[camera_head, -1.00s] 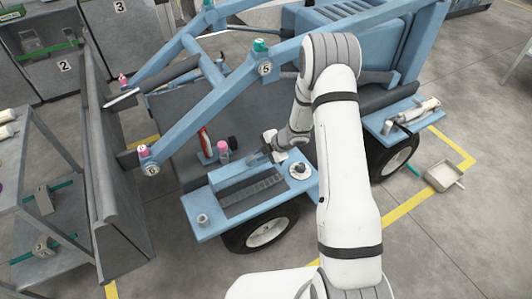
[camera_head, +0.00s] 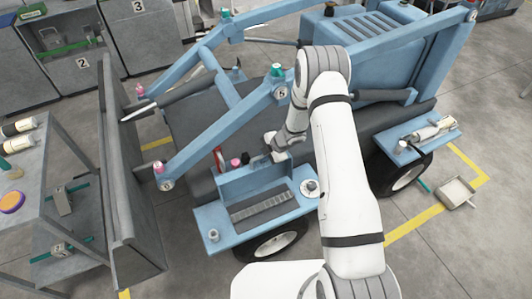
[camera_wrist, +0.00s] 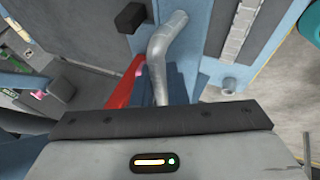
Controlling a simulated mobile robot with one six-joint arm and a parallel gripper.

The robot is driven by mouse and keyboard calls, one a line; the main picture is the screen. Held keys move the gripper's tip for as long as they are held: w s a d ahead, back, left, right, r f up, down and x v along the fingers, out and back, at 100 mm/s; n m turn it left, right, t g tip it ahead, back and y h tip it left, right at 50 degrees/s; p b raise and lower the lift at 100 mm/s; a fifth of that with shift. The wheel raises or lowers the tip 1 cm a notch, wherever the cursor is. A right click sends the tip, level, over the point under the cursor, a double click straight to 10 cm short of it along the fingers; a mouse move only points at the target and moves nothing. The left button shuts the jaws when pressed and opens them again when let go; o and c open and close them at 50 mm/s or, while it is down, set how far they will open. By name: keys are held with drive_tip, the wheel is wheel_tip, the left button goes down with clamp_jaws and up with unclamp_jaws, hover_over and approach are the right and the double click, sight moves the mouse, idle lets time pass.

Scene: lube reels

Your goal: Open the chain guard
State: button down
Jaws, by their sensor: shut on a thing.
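The chain guard (camera_head: 240,183) is a light blue panel standing raised along the back edge of the chain slot on the side platform. In the wrist view a bent grey bar, the handle (camera_wrist: 165,50), runs down to my jaws. The jaws are partly hidden behind the dark wrist edge.
A red part (camera_head: 218,158) and a pink-capped bottle (camera_head: 235,163) stand just behind the guard. Blue loader arm 5 (camera_head: 230,125) slopes above. A grey tray (camera_head: 456,192) lies on the floor.

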drive_tip(key=shift+a, duration=0.2)
drive_tip(key=c, duration=1.9)
unclamp_jaws()
drive_tip(key=shift+o, duration=0.8)
drive_tip(key=shift+w+a, duration=0.1)
drive_tip(key=shift+w, duration=0.05)
drive_tip(key=shift+d, duration=0.2)
drive_tip(key=v, duration=0.7)
drive_tip(key=shift+d+r+b, duration=0.15)
drive_tip(key=shift+r+b, duration=0.2)
